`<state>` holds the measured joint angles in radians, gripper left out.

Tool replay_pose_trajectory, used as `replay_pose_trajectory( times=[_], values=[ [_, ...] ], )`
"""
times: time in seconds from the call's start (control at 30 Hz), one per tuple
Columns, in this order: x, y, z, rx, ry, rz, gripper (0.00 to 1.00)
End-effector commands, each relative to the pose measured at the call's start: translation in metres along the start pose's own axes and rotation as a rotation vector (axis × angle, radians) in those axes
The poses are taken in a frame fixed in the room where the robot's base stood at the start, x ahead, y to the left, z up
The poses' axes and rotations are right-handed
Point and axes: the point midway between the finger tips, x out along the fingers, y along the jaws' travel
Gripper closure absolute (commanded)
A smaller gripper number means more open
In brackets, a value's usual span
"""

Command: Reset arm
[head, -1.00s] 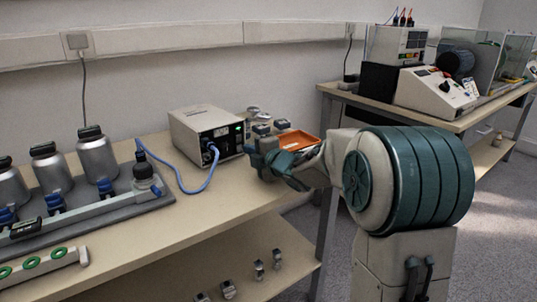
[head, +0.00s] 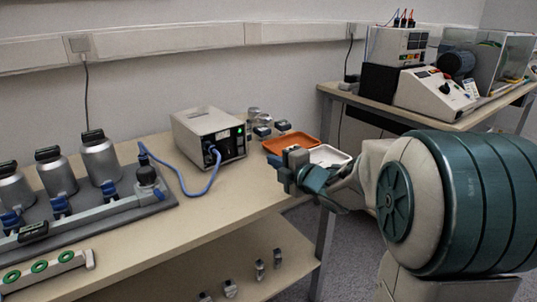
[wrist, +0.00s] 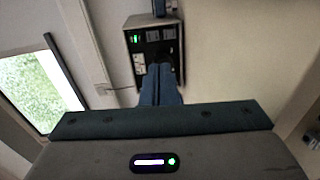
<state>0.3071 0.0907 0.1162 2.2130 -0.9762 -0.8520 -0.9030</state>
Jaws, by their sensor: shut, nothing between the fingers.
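My gripper (head: 291,172) is in the head view, above the right front part of the near bench, in front of the orange tray and apart from the instrument box. In the wrist view its fingers (wrist: 162,85) are together and hold nothing. The fingers point towards the grey instrument box (head: 212,137), which also shows in the wrist view (wrist: 138,60) with a green light. My arm reaches in from the right side of the head view.
An orange tray (head: 278,143) and a white tray (head: 341,156) lie by the gripper. A blue cable (head: 208,185) runs from the box to a rail rig with several metal bottles (head: 100,160). A second bench (head: 345,95) stands at the right. The near bench's front middle (head: 170,225) is clear.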

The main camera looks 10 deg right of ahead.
Motion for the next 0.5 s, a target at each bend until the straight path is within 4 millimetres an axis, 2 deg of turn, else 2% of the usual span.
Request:
replay_pose_trajectory(
  times=[0.23, 0.5],
  values=[
    [-0.021, 0.049, 0.013, 0.160, -0.173, -0.076, 1.00],
    [-0.075, 0.098, 0.024, 0.505, -0.478, -0.192, 1.00]
  ],
)
